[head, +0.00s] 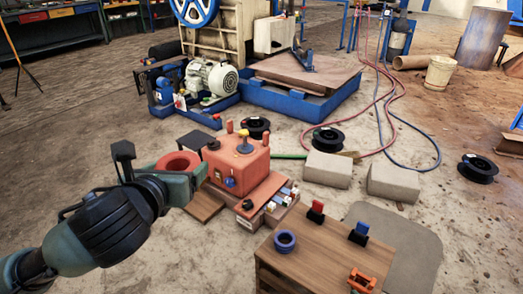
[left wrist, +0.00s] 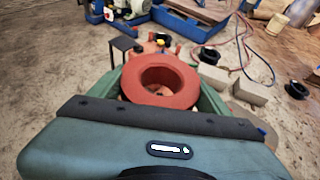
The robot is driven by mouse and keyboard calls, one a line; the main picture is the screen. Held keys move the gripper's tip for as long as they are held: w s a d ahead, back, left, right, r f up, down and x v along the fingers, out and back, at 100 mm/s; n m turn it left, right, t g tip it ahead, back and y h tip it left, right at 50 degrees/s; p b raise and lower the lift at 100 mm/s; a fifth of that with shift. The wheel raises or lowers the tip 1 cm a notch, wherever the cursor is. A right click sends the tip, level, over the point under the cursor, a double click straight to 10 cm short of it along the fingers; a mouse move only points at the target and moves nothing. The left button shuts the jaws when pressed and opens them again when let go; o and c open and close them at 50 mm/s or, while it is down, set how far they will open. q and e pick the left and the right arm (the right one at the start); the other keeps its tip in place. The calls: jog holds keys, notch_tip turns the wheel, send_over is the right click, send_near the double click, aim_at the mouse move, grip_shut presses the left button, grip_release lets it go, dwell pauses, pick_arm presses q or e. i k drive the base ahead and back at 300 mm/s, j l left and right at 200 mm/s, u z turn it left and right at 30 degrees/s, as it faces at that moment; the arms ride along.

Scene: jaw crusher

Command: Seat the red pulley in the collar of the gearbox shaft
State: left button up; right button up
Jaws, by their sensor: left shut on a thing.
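The red pulley (head: 178,162) is a thick ring held between the fingers of my left gripper (head: 181,172). In the left wrist view the pulley (left wrist: 160,97) lies between the two green fingers, its round bore facing the camera. The red gearbox (head: 240,165) stands just right of the pulley in the head view, on a low base. In the left wrist view the gearbox (left wrist: 147,50) is mostly hidden behind the pulley. A dark part (head: 213,145) shows at the gearbox's left side; I cannot tell if it is the shaft collar. My right gripper is not in view.
A wooden table (head: 322,240) at the front holds a blue ring (head: 285,241), a red-and-black piece, a blue-and-black piece and an orange piece. Concrete blocks (head: 327,169) and black reels lie on the floor to the right. A small dark stool (head: 194,141) stands behind the pulley.

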aim_at(246, 147)
jog(key=i+j+z, duration=0.25)
jog(key=z, duration=0.2)
jog(key=i+j+z, duration=0.2)
jog(key=j+z, duration=0.3)
jog(key=i+j+z, duration=0.15)
jog(key=j+z, duration=0.15)
jog(key=z, duration=0.15)
jog(key=i+j, duration=0.1)
jog(key=j, duration=0.5)
jog(key=i+j+z, duration=0.1)
jog(key=j, duration=0.5)
jog(key=i+j, duration=0.1)
jog(key=j, duration=0.5)
jog(key=i+z, duration=0.05)
